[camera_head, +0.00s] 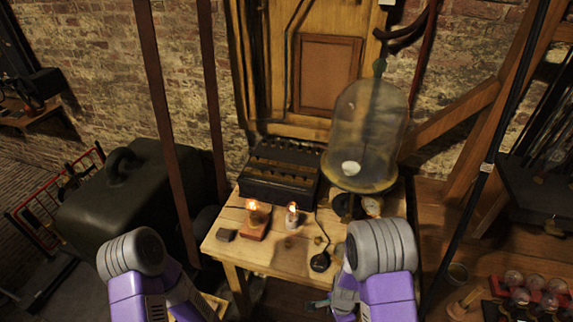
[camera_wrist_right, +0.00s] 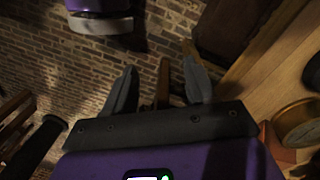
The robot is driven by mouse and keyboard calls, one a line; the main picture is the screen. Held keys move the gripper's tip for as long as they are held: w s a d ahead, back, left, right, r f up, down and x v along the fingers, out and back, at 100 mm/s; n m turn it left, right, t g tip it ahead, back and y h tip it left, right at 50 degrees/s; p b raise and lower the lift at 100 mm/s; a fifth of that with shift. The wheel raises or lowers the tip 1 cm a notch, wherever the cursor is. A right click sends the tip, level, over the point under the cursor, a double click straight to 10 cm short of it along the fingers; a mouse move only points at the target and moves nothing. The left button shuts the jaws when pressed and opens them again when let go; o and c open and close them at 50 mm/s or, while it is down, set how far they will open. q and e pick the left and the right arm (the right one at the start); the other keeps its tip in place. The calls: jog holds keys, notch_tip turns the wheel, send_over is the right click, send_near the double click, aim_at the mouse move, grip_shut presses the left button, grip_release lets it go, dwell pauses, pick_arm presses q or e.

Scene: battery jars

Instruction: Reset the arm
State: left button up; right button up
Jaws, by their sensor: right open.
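My right gripper (camera_wrist_right: 160,86) shows in the right wrist view with its two dark fingers spread apart. It is open, and nothing sits between the fingers. A dim brick surface lies beyond them. In the head view my purple and grey right arm comes in at the bottom, in front of the wooden table's right part. My left arm comes in at the lower left, beside the table's front left corner. My left gripper cannot be made out in either view.
A large dark case (camera_head: 120,205) stands left. A shelf at right holds several glass bulbs (camera_head: 535,283).

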jog(key=s+a+f+n+t+y+b, duration=0.1)
jog(key=s+a+f+n+y+b, duration=0.3)
jog(key=s+f+n, duration=0.4)
jog(key=s+a+n, duration=0.1)
jog(key=n, duration=0.3)
jog(key=shift+a+f, duration=0.15)
jog(key=shift+a, duration=0.05)
